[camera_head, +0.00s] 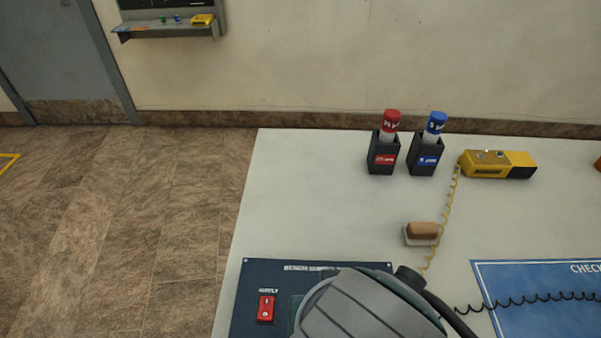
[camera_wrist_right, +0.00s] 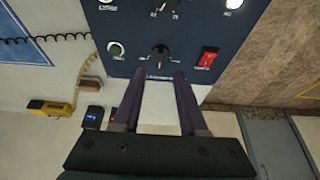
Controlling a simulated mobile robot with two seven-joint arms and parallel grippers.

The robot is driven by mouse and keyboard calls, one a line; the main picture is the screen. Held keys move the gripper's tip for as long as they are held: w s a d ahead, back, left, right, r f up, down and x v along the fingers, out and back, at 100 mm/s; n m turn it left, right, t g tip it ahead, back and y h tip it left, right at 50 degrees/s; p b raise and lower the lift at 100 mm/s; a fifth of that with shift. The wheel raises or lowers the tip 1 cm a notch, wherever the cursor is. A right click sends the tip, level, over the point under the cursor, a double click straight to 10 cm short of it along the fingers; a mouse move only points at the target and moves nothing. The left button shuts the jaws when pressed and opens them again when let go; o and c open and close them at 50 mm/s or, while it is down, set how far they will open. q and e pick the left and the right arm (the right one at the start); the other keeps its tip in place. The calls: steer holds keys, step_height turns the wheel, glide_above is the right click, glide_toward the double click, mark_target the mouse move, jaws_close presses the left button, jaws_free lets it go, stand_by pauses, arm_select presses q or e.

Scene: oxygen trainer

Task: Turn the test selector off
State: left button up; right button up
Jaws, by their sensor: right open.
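The dark blue control panel (camera_head: 253,317) lies on the table, and my own right arm covers most of it in the head view. It also shows, turned around, in the right wrist view (camera_wrist_right: 185,30). A black selector knob (camera_wrist_right: 159,55) sits on the panel between a green button and a red switch; its label is too small to read. A second dial (camera_wrist_right: 166,5) is cut off at the top edge. My right gripper (camera_wrist_right: 160,76) is open and empty, its two fingers apart and pointing toward the black knob. Contact cannot be told. My left gripper is out of view.
The red rocker switch (camera_wrist_right: 207,58) and green button (camera_wrist_right: 116,49) flank the knob. Red-topped (camera_head: 390,121) and blue-topped (camera_head: 435,122) cylinders stand in black holders. A yellow device (camera_head: 484,164) with a coiled cord, a brown-topped block (camera_head: 422,230) and a blue sheet (camera_head: 545,315) lie on the table.

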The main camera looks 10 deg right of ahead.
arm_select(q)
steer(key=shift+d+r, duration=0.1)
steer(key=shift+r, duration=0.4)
arm_select(e)
steer(key=shift+v, duration=1.9)
